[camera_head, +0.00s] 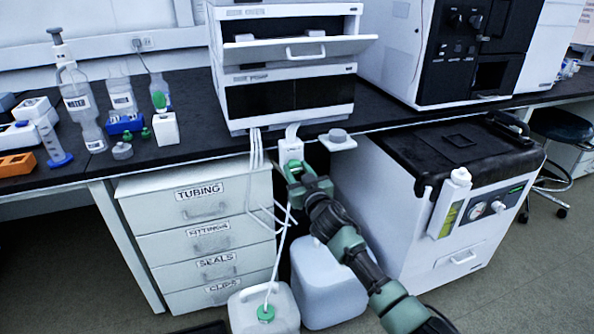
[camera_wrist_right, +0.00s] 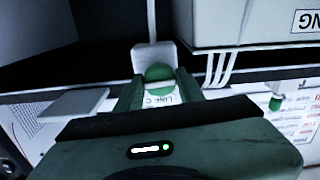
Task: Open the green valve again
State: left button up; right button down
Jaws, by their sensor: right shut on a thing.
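The green valve (camera_wrist_right: 160,72) is a rounded green piece on a white block, with a white tag reading "LINE C" in front of it. In the right wrist view it sits between the two green fingers of my right gripper (camera_wrist_right: 160,88), which is shut on it. In the head view my right gripper (camera_head: 300,178) is at the white valve block (camera_head: 291,149), just below the bench's front edge. There the gripper mostly hides the green part. The valve's exact turn is hard to read. My left gripper is out of view.
A white instrument stack (camera_head: 290,92) stands above on the black bench (camera_head: 190,120). White tubes (camera_head: 255,150) hang beside the valve. A labelled drawer unit (camera_head: 200,240), white jugs (camera_head: 325,285) and a white wheeled unit (camera_head: 400,235) crowd my right arm. Bottles stand at left.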

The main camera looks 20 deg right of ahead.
jog(key=n, duration=0.3)
jog(key=shift+p, duration=0.35)
jog(key=n, duration=0.3)
jog(key=shift+n+p, duration=0.3)
jog(key=shift+p, duration=0.05)
jog(key=n, duration=0.3)
jog(key=shift+n, duration=0.4)
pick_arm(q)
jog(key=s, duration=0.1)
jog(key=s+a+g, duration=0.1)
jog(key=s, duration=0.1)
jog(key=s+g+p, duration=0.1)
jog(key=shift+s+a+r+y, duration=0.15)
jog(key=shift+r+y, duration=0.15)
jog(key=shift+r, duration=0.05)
pick_arm(e)
jog(key=n, duration=0.6)
jog(key=shift+f+n, duration=0.1)
jog(key=shift+n, duration=0.3)
jog(key=c, duration=0.9)
grip_release()
